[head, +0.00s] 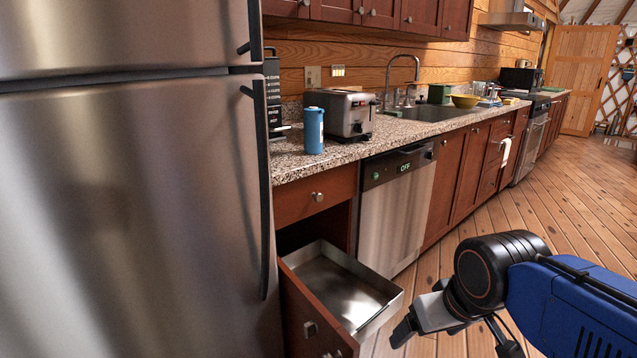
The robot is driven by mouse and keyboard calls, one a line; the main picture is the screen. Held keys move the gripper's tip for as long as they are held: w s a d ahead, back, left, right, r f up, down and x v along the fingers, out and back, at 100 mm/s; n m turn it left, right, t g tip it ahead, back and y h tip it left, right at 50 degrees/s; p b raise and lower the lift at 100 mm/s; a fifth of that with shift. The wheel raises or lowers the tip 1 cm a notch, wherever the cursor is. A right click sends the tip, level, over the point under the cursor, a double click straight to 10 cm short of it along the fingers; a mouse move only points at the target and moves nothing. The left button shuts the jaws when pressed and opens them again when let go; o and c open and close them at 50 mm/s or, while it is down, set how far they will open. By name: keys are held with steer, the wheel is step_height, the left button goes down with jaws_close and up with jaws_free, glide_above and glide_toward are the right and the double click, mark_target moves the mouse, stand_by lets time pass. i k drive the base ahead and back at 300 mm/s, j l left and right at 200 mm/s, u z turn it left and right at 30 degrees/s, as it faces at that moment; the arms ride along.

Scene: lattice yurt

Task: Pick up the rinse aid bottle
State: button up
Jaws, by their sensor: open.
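A blue bottle with a pale label (314,131), which looks like the rinse aid bottle, stands upright on the granite counter (375,145) near its front edge, left of the toaster. My gripper (405,325) is at the lower right, low over the floor and to the right of the open drawer. It is well apart from the bottle, below it and to its right. Its jaws are open, and I see nothing between them. The gripper is seen partly from behind, so its far side is hidden.
A drawer with a metal pan (335,285) stands open below the counter. A steel fridge (130,200) fills the left. A toaster (347,113) stands right of the bottle. The dishwasher (396,205) is shut and reads OFF. The wooden floor to the right is clear.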

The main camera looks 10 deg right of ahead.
mark_target(313, 122)
steer(key=i+l, duration=0.1)
steer(key=l, duration=0.3)
steer(key=i+l+u, duration=0.15)
steer(key=l, duration=0.65)
steer(key=i+l+u, duration=0.15)
steer(key=i+l, duration=0.2)
steer(key=i+l+u, duration=0.15)
steer(key=i+l, duration=0.15)
steer(key=l, duration=0.25)
